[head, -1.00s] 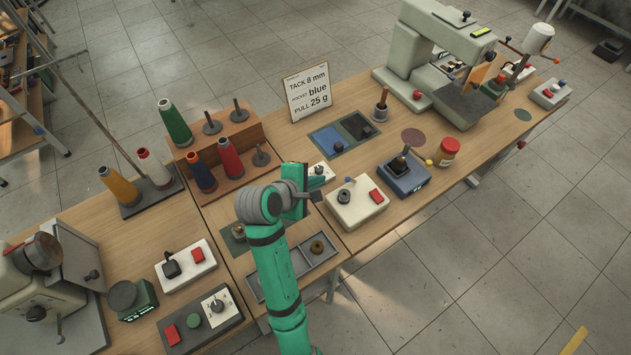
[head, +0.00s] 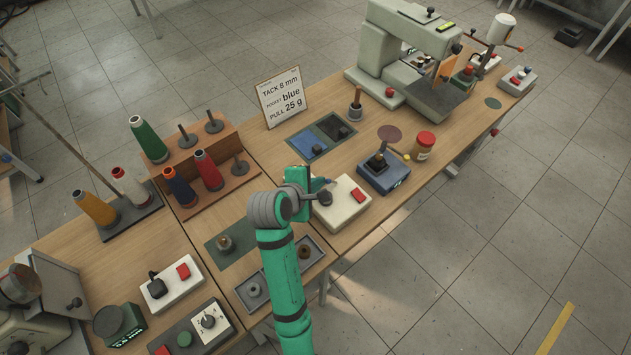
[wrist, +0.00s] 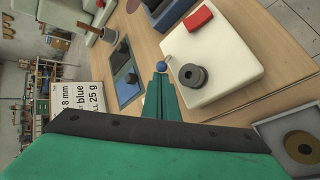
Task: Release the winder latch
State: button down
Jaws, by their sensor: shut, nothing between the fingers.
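The winder is a cream box (head: 345,212) with a red button (head: 357,195), a dark round bobbin-like knob (head: 323,198) and a small blue ball-tipped lever, likely the latch (head: 329,181). It also shows in the wrist view, with the blue ball (wrist: 160,66) just beyond my fingertips. My gripper (head: 314,186) is shut and empty at the box's left edge. In the wrist view the closed green fingers (wrist: 160,82) point at the ball, left of the dark knob (wrist: 192,75). I cannot tell whether they touch the ball. The lever's stem is mostly hidden.
A blue-grey device (head: 383,176) with a dark disc and a jar (head: 424,146) stand to the right. Blue and dark pads (head: 309,145) lie behind. A thread-cone rack (head: 222,183) stands at left. A grey tray (head: 313,254) lies in front, partly behind my arm.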

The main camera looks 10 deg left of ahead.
jog(key=shift+w+d+r, duration=0.15)
jog(key=shift+d+r, duration=0.05)
jog(key=shift+r, duration=0.15)
dwell(0.4)
jog(key=shift+w+d+r, duration=0.15)
jog(key=shift+r, duration=0.05)
jog(key=shift+w+d+r, duration=0.6)
jog(key=shift+d, duration=0.05)
jog(key=shift+r, duration=0.15)
jog(key=shift+r, duration=0.65)
jog(key=shift+a, duration=0.15)
